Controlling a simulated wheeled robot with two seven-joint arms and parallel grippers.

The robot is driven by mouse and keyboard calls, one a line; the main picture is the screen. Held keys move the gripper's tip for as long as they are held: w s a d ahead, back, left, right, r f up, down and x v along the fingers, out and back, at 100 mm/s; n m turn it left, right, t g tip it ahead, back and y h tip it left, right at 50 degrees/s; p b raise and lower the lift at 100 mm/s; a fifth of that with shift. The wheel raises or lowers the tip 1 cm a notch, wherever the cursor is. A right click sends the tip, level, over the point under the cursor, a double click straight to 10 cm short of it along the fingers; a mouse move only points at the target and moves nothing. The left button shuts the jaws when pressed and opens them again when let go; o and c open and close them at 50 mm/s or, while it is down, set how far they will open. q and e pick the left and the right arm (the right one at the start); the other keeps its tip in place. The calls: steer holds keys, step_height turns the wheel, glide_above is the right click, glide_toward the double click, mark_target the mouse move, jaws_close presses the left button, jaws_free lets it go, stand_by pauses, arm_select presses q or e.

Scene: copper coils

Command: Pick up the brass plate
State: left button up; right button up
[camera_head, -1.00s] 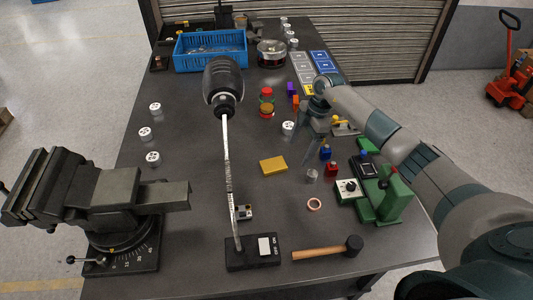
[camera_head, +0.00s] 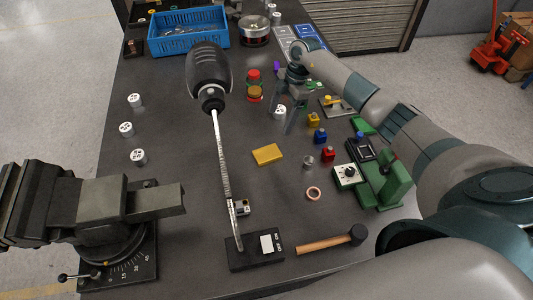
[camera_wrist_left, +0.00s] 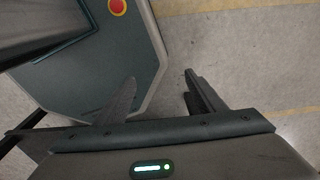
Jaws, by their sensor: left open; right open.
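The brass plate (camera_head: 267,154) is a flat yellow rectangle lying on the dark table near its middle. It is fully in sight in the head view, with bare table around it. My right gripper (camera_head: 296,124) points down above the table, behind and to the right of the plate, apart from it. Its fingers are open with nothing seen between them. My left gripper (camera_wrist_left: 160,78) shows only in the left wrist view, open and empty over the floor.
A white-topped cylinder (camera_head: 280,111) stands close to the right gripper. A copper ring (camera_head: 313,193), hammer (camera_head: 330,242) and green device (camera_head: 388,182) lie nearer. A vise (camera_head: 110,205) fills the left.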

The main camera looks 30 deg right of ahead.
steer(key=shift+f+b, duration=0.6)
steer(key=shift+f, duration=0.15)
steer(key=b, duration=0.8)
glide_above(267, 153)
steer(key=d, duration=0.2)
steer(key=f, duration=1)
steer(key=shift+s+a+f, duration=0.15)
steer(key=shift+s+a, duration=0.05)
steer(key=b+x, duration=0.3)
steer(key=shift+w+d, duration=0.1)
steer(key=shift+d, duration=0.1)
steer(key=shift+b+x, duration=1.05)
steer(key=shift+x, duration=0.1)
steer(key=c, duration=1.6)
steer(key=shift+w, duration=0.1)
